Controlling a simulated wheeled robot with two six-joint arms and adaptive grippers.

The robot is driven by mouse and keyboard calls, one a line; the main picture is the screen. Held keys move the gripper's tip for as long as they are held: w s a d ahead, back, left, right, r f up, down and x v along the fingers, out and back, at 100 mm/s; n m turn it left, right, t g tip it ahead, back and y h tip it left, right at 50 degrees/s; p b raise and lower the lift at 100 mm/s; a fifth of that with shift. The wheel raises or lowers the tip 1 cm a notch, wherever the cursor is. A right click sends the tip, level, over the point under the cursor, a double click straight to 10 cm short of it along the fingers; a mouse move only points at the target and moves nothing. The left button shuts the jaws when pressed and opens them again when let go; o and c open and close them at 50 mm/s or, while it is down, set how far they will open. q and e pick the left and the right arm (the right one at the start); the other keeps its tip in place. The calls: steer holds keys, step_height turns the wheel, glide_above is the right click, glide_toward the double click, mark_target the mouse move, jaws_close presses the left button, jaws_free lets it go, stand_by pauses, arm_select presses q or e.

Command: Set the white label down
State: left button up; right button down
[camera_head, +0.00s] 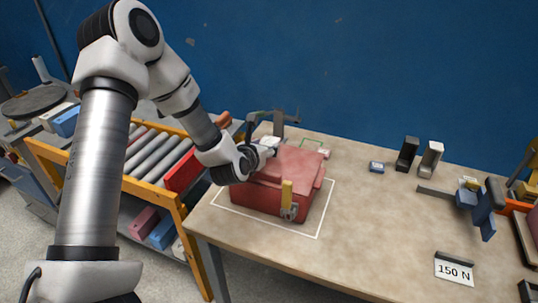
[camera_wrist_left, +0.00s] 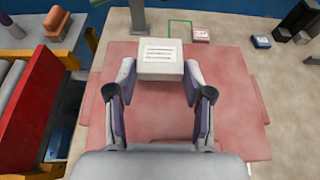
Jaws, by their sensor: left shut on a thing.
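The white label (camera_wrist_left: 160,58) is a pale block with dark printed lines on its top. In the left wrist view it sits between the two fingertips of my left gripper (camera_wrist_left: 160,75), which is shut on it. In the head view my left gripper (camera_head: 266,150) is above the back part of the red panel mould (camera_head: 275,199), and the label (camera_head: 270,141) shows only partly there. The mould also fills the middle of the left wrist view (camera_wrist_left: 160,115). Whether the label touches the mould is unclear. My right gripper is not in view.
A green outline (camera_wrist_left: 180,21) lies on the table behind the mould, with a small red-and-white block (camera_wrist_left: 201,35) beside it. A small blue block (camera_head: 376,167) and a 150 N sign (camera_head: 454,270) stand to the right. The table's middle right is clear.

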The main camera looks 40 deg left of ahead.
arm_select(q)
steer(key=f, duration=0.2)
steer(key=w+f, duration=0.1)
steer(key=f, duration=0.1)
steer(key=shift+a+f, duration=0.1)
steer(key=shift+f, duration=0.25)
steer(key=shift+s+r, duration=0.2)
steer(key=shift+f, duration=0.2)
steer(key=o, duration=0.6)
steer(key=shift+f, duration=0.1)
steer(key=o, duration=0.4)
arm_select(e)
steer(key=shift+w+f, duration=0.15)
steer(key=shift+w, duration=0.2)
arm_select(q)
steer(key=shift+o, duration=0.2)
